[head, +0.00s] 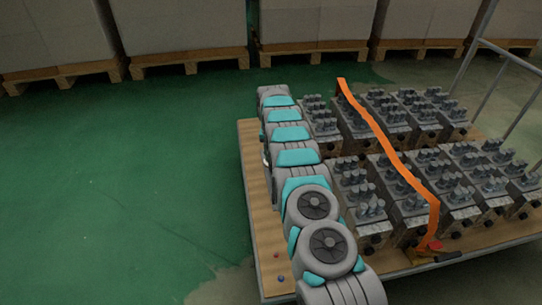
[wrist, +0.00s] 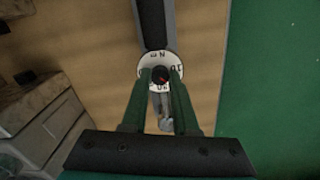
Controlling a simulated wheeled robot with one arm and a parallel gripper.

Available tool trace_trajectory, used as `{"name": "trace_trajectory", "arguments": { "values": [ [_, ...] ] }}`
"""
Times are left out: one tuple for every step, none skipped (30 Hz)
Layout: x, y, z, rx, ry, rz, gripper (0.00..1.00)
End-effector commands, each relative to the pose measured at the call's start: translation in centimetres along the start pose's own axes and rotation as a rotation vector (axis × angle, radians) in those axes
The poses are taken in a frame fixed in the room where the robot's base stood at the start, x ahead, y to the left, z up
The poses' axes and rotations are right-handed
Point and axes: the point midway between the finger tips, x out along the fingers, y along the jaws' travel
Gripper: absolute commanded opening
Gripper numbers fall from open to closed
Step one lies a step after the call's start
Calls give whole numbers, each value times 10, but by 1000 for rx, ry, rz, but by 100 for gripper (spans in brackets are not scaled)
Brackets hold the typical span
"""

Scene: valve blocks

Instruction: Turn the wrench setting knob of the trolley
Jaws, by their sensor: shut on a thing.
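In the wrist view a dark round knob (wrist: 160,74) with a red mark sits at the centre of a white dial (wrist: 147,60) with black lettering. The dial is on the wrench (wrist: 152,22), whose dark bar runs up out of the picture; a grey part lies below the dial. My gripper (wrist: 160,76) has its two green fingers on either side of the knob, shut on it. The trolley's wooden top (wrist: 205,30) lies beneath. In the head view the trolley (head: 258,225) is at the right; my arm hides the gripper and the knob there.
Several grey valve blocks (head: 362,190) stand in rows on the trolley, with an orange strap (head: 390,155) across them. One block (wrist: 50,110) is left of my gripper in the wrist view. Pallets with boxes (head: 180,30) line the back. The green floor (head: 120,180) is clear at left.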

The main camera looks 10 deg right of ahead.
Motion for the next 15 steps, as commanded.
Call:
{"name": "trace_trajectory", "arguments": {
  "values": [
    [0, 0, 0, 0, 1, 0, 0],
    [0, 0, 0, 0, 1, 0, 0],
    [0, 0, 0, 0, 1, 0, 0],
    [0, 0, 0, 0, 1, 0, 0],
    [0, 0, 0, 0, 1, 0, 31],
    [0, 0, 0, 0, 1, 0, 36],
    [0, 0, 0, 0, 1, 0, 39],
    [0, 0, 0, 0, 1, 0, 42],
    [0, 0, 0, 0, 1, 0, 47],
    [0, 0, 0, 0, 1, 0, 50],
    [0, 0, 0, 0, 1, 0, 54],
    [0, 0, 0, 0, 1, 0, 58],
    [0, 0, 0, 0, 1, 0, 58],
    [0, 0, 0, -1, 1, 0, 58],
    [0, 0, 0, -1, 1, 0, 58]
  ]
}}
